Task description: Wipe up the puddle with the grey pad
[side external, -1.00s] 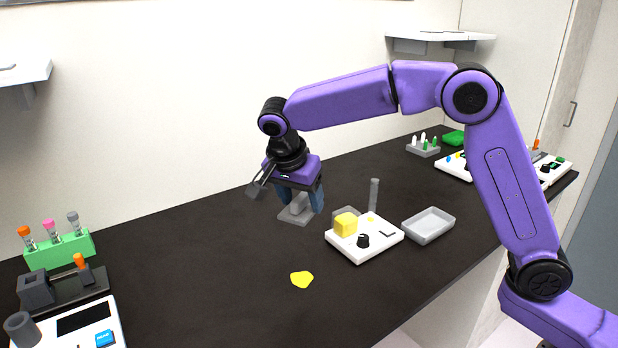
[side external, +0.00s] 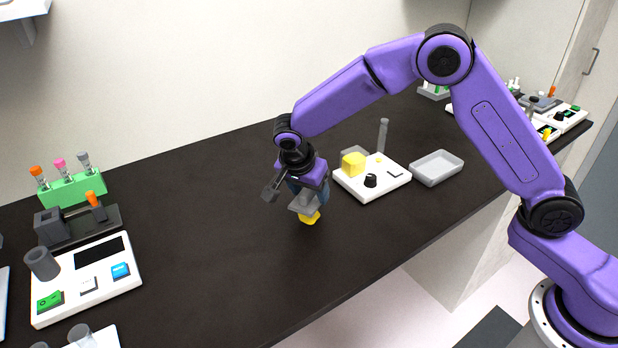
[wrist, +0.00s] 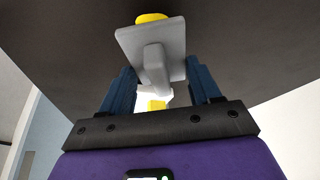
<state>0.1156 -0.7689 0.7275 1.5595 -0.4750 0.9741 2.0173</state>
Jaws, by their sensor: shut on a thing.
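The grey pad (side external: 304,205) is a flat plate with an upright handle; it also shows in the wrist view (wrist: 172,39). My gripper (side external: 307,192) is shut on the pad's handle, seen between the blue fingers in the wrist view (wrist: 160,76). The yellow puddle (side external: 311,218) lies on the black bench. The pad is over it and hides part of it. A yellow edge (wrist: 150,17) shows past the pad in the wrist view. I cannot tell whether the pad touches the puddle or hovers just above it.
A green tube rack (side external: 72,190) and another white device (side external: 88,284) are at left. The bench between is clear.

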